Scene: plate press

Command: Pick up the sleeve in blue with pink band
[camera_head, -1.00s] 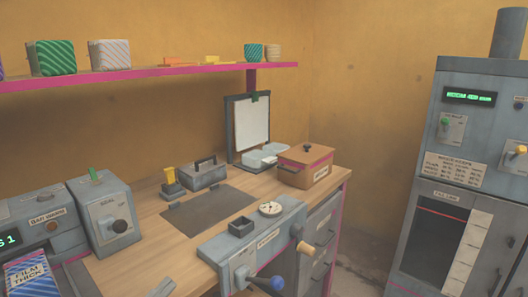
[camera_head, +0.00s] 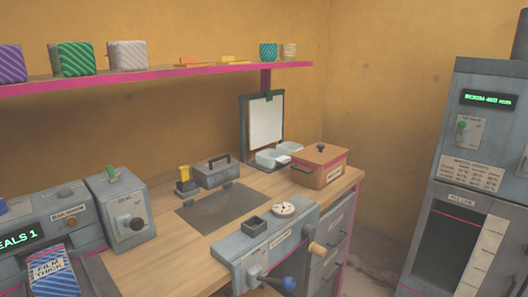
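A blue striped packet (camera_head: 58,278) with a pale printed label lies at the lower left edge, on or in front of the grey machine there. Some pinkish tint shows in its stripes, but I cannot tell whether it has a pink band. The bottom of the packet is cut off by the frame. No other thing that is clearly a blue sleeve with a pink band shows. Neither of my grippers is in view.
A wooden bench (camera_head: 165,255) carries a grey sealing machine (camera_head: 122,212), a dark plate (camera_head: 222,207) and a brown lidded box (camera_head: 319,168). A tall grey cabinet (camera_head: 480,130) stands right, with floor between.

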